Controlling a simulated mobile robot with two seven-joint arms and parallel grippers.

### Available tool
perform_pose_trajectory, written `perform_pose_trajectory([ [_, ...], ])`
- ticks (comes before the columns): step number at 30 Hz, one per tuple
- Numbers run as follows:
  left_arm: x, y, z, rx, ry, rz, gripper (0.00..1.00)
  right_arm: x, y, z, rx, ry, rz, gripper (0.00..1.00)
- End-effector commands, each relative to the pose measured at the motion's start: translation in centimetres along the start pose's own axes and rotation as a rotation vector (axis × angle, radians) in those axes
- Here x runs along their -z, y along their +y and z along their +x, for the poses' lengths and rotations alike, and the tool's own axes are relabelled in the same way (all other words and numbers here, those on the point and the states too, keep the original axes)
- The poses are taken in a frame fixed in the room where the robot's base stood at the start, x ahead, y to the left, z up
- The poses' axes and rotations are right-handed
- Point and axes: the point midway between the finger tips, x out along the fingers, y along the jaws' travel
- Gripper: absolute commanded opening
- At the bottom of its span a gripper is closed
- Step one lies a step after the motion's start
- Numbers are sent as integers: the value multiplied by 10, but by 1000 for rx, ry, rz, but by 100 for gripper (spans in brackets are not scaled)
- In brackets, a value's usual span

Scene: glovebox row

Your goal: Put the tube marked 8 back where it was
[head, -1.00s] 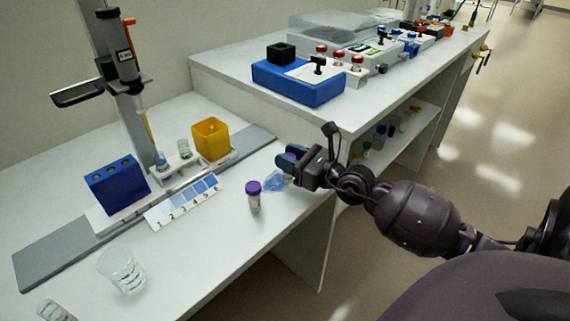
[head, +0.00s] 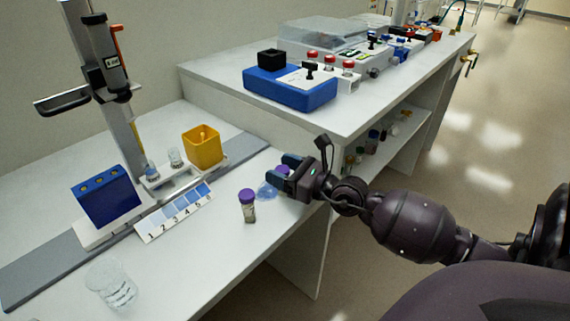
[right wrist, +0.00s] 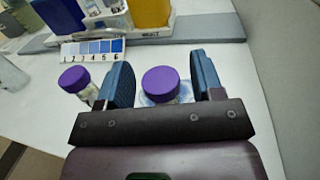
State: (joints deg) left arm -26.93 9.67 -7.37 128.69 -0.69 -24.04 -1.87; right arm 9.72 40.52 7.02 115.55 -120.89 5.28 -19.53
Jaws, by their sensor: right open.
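My right gripper (head: 284,176) is open at the right part of the front bench. A purple-capped tube (right wrist: 160,84) stands between its fingers in the right wrist view, with a gap on both sides. The cap also shows between the fingers in the head view (head: 283,170). A crumpled-looking clear blue item (head: 266,191) lies by this tube. A second purple-capped tube (head: 248,207) stands upright to the left of the gripper; it also shows in the right wrist view (right wrist: 76,82). I cannot read a number on either tube. My left gripper is out of view.
A numbered blue colour strip (head: 176,212), a blue block with holes (head: 106,198), a white holder with small vials (head: 170,178) and a yellow container (head: 203,147) stand at the left. A glass beaker (head: 112,284) is in front. The higher bench (head: 340,122) rises behind my right gripper.

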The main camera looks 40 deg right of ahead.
Motion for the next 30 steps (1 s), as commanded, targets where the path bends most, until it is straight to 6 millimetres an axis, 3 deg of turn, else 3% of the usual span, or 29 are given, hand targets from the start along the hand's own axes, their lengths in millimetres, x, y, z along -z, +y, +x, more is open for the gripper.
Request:
perform_pose_trajectory([
  [8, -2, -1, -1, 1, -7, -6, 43, -3, 0, -15, -1, 3, -2, 61],
  [20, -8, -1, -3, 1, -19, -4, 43, -1, 0, -71, -1, 7, -2, 61],
  [30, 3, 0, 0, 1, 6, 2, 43, -3, 0, -108, 0, 3, -1, 61],
])
